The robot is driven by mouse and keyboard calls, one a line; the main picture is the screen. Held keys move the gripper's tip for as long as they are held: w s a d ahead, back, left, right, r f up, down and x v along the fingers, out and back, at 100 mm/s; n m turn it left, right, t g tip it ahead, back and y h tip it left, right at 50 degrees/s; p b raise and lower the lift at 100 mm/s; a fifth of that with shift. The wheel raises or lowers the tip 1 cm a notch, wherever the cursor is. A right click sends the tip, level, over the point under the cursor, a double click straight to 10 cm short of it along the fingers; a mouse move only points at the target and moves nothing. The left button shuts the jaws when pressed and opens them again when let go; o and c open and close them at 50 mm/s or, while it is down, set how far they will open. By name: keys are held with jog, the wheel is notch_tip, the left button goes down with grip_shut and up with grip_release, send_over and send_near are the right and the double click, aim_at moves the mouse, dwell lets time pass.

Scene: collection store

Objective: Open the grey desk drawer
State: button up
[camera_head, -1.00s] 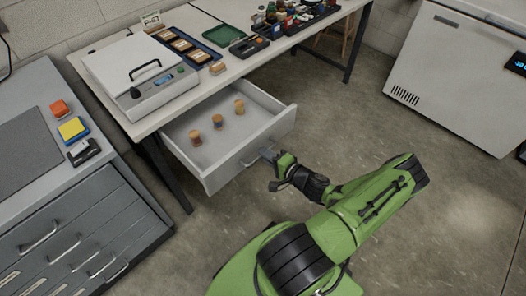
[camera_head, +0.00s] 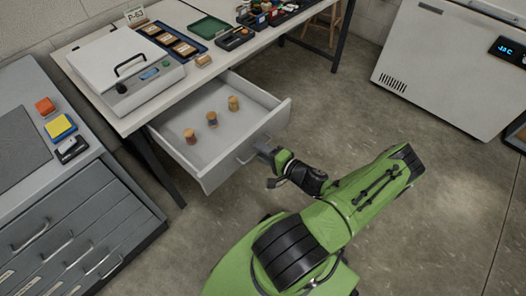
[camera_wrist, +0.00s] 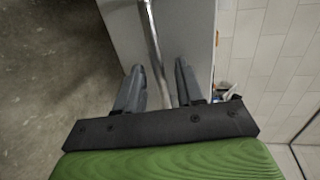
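The grey desk drawer (camera_head: 219,166) stands pulled out from under the white-topped desk (camera_head: 200,76). Three small cork-coloured pieces stand in it, including a near one (camera_head: 190,136) and a far one (camera_head: 233,103). The bar handle (camera_head: 246,157) is on its front. My gripper (camera_head: 265,151) is at the right part of this handle. In the wrist view the handle bar (camera_wrist: 152,40) runs between the two fingers of my gripper (camera_wrist: 158,82), with gaps visible beside it. The fingers are apart. The drawer front (camera_wrist: 190,35) lies behind them.
A grey cabinet (camera_head: 75,235) with several handled drawers stands at the left. A white chest unit (camera_head: 440,75) stands at the back right. A white lidded device (camera_head: 120,70) and trays sit on the desk. Concrete floor (camera_head: 330,125) is clear between desk and chest.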

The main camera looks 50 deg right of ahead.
jog(key=p+v, duration=0.3)
jog(key=v, duration=1.2)
jog(key=shift+s, duration=0.35)
jog(key=shift+a, duration=0.1)
jog(key=w+a+r+n+g+y+p, duration=0.1)
jog(key=w+a+r+n+g+p, duration=0.2)
jog(key=r, duration=0.4)
jog(key=w+a+r+n+g+y+p, duration=0.1)
jog(key=w+a+r+n+g+y, duration=0.2)
jog(key=r+n+g, duration=0.4)
jog(key=w+a+r+n+g+p, duration=0.3)
jog(key=a+r, duration=0.2)
jog(key=r, duration=0.3)
jog(key=s+a+r+n+t+h+p, duration=0.1)
jog(key=s+a+r+n+h+p, duration=0.1)
jog(key=a+r, duration=0.4)
jog(key=s+a+r+n+t+h+p, duration=0.2)
jog(key=s+a+r, duration=0.2)
jog(key=r, duration=1)
jog(key=a, duration=0.3)
jog(key=shift+n+h, duration=0.3)
